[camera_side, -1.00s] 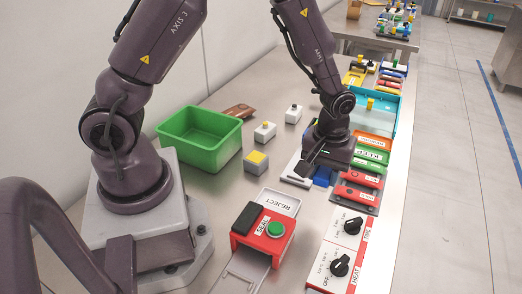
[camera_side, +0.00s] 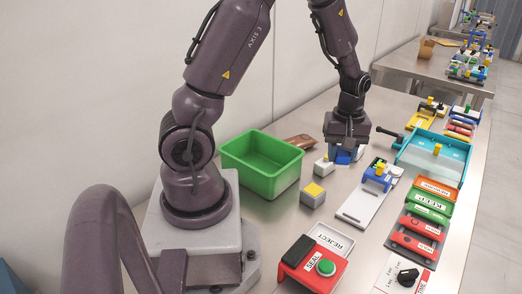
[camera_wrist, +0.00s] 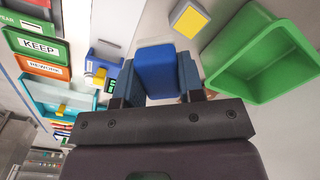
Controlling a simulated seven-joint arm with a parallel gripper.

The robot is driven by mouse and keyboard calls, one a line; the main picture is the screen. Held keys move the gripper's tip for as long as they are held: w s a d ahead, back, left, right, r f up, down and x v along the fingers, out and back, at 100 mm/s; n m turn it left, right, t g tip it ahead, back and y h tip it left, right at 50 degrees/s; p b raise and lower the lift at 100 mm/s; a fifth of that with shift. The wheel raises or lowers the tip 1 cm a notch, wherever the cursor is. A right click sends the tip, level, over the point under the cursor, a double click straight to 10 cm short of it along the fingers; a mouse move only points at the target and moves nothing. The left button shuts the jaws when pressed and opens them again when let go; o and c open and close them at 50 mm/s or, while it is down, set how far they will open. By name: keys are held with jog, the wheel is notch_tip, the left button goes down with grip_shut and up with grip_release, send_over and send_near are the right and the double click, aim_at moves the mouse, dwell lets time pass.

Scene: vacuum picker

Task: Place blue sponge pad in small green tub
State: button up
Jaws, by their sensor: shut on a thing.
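The blue sponge pad (camera_wrist: 154,72) is between the two fingers of my gripper (camera_wrist: 158,82) in the wrist view, with a finger against each side. In the side view my gripper (camera_side: 345,150) points down, shut on the pad, beyond the small white block. Only a little blue shows there, and whether the pad touches the table cannot be told. The small green tub (camera_side: 262,182) stands to the left of my gripper, between it and my base, and looks empty. It also shows at the upper right of the wrist view (camera_wrist: 246,82).
A grey block with a yellow top (camera_side: 312,195) and a small white block (camera_side: 324,166) stand between tub and gripper. A white plate with a blue-and-yellow fixture (camera_side: 362,205) lies to the right. A blue tray (camera_side: 430,160) and labelled bins (camera_side: 425,208) line the right edge.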

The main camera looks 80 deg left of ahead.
jog(key=s+a+n, duration=0.6)
jog(key=s+a, duration=0.3)
jog(key=a, duration=0.2)
jog(key=n, duration=0.5)
send_over(261, 165)
jog(key=d, duration=0.4)
jog(key=f, duration=1.3)
jog(key=shift+s+d+f, duration=0.1)
jog(key=shift+s+d, duration=0.05)
jog(key=shift+s, duration=0.1)
jog(key=shift+f, duration=0.4)
jog(key=o, duration=0.9)
jog(key=shift+f, duration=0.1)
